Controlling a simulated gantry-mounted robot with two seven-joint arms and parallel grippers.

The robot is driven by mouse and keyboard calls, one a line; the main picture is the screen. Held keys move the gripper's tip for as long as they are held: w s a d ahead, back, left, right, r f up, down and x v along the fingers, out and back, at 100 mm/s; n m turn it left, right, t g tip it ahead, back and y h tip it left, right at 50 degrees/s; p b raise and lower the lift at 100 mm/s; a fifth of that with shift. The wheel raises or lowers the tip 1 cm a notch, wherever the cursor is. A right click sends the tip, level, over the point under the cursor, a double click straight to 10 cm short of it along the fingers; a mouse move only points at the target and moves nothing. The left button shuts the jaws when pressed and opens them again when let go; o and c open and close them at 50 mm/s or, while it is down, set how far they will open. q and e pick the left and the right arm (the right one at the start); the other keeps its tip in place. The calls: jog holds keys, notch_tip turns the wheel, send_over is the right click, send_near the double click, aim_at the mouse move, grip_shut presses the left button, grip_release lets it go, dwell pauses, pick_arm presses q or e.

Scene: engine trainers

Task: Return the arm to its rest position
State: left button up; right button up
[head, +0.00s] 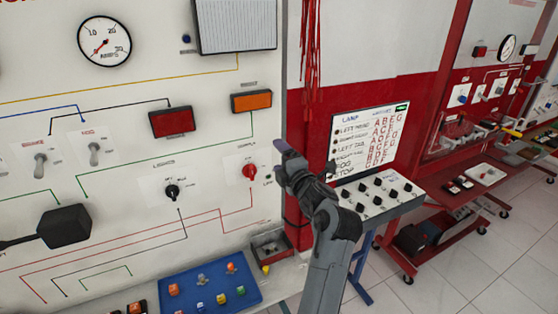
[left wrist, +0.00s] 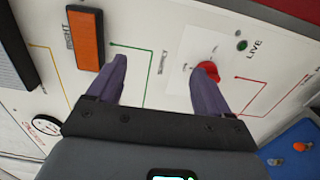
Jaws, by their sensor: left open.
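My left gripper (head: 280,161) is in front of the white trainer panel (head: 130,215), just right of a red rotary knob (head: 249,171). In the left wrist view its two purple-grey fingers (left wrist: 160,72) are spread, with nothing held between them. There the tip of the right-hand finger overlaps the red knob (left wrist: 208,69); I cannot tell whether they touch. The orange block (left wrist: 86,38) lies beyond the left-hand finger. My right gripper is in neither view.
Below the panel are a blue tray (head: 190,304) with small coloured parts and a grey bin (head: 285,246). A lamp chart board (head: 370,140) above a knob console (head: 385,213) stands right of my arm. Red carts (head: 430,225) stand farther right, with open tiled floor in front.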

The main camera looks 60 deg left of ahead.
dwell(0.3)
pick_arm(q)
jog(key=d+f+m+t+h, duration=1.15)
jog(key=d+f+m, duration=0.65)
jog(key=m, duration=0.6)
jog(key=s+d+f+m+g+h, duration=0.3)
jog(key=s+d+f+m+g, duration=0.35)
jog(key=s, duration=0.55)
jog(key=s+d+f+m+g+h, duration=0.3)
jog(key=s+d+f+m+h, duration=0.15)
jog(key=s+d+f, duration=0.4)
jog(key=s+r+p, duration=0.2)
jog(key=r+p, duration=1.2)
jog(key=p, duration=0.1)
jog(key=s+r+m+g+y+p, duration=0.1)
jog(key=s+r+p, duration=0.1)
jog(key=r+p, duration=1.3)
jog(key=shift+s+a+r+p, duration=0.3)
jog(key=shift+s+a+p, duration=0.05)
jog(key=shift+s+p, duration=0.1)
